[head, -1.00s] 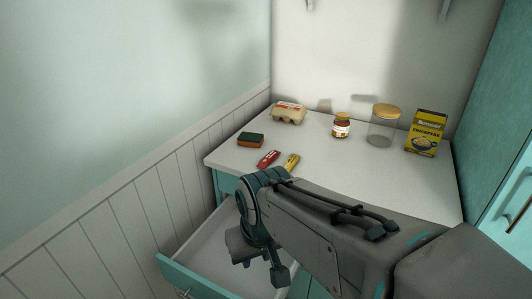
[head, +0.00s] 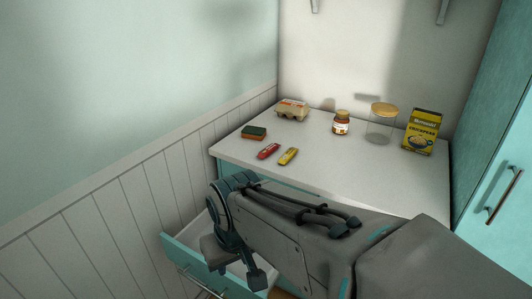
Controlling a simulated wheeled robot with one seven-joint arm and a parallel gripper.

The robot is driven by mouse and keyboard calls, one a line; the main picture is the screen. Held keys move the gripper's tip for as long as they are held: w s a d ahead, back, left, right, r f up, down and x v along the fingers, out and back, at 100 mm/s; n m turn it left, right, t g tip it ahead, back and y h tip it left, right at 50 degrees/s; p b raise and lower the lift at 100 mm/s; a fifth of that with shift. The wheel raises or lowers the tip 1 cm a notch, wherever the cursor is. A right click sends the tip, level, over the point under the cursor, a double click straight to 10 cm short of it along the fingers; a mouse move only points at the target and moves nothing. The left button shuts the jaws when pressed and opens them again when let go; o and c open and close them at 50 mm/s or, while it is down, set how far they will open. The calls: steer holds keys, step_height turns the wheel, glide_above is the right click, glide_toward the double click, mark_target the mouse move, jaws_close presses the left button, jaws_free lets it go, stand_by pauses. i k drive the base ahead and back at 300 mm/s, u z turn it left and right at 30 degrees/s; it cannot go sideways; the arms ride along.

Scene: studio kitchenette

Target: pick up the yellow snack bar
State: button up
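The yellow snack bar (head: 288,156) lies flat on the white countertop (head: 350,172), near its front edge. A red snack bar (head: 268,151) lies just to its left, a small gap apart. My gripper (head: 232,272) is in front of the counter and lower than its top, over the open drawer, to the lower left of the yellow bar. Its two fingers are spread apart, with nothing seen between them. It does not touch either bar.
A sponge (head: 254,133), an egg carton (head: 292,110), a sauce jar (head: 341,123), a lidded glass jar (head: 381,125) and a yellow chickpea box (head: 422,131) stand farther back. An open teal drawer (head: 185,252) juts out below the counter. The counter's front right is clear.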

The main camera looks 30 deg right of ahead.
mark_target(290, 152)
steer(key=k, duration=0.4)
steer(key=z, duration=0.85)
steer(key=i, duration=1)
